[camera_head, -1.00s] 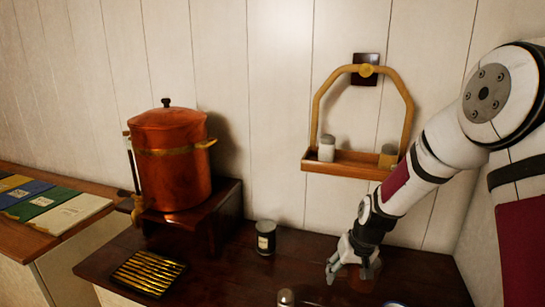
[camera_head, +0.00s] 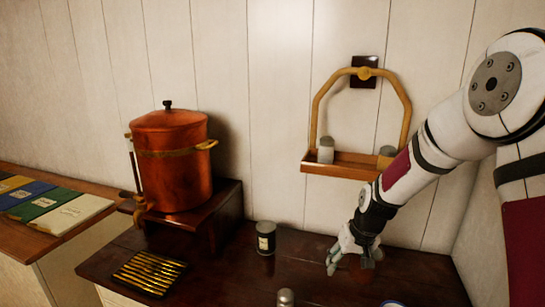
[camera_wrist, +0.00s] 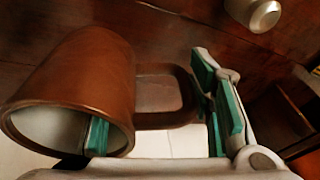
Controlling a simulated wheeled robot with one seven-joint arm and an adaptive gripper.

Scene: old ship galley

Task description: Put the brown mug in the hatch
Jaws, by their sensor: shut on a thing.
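The brown mug (camera_wrist: 85,75) fills the left of the wrist view, lying tilted in the picture with its open mouth towards the camera. My gripper (camera_wrist: 158,125) has one teal-padded finger inside the mug's mouth and the other on the outer side of its handle. It is shut on the mug. In the head view, my gripper (camera_head: 350,266) points down over the right part of the dark counter, and the mug is mostly hidden behind the fingers. I cannot tell how high it is above the counter. I cannot make out a hatch in either view.
A copper urn (camera_head: 172,165) stands on a raised wooden stand at the left. A dark labelled canister (camera_head: 266,237) and a brass-slatted grate (camera_head: 149,272) are on the counter (camera_head: 225,275). A hanging wall shelf (camera_head: 345,171) with small jars is behind my arm.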

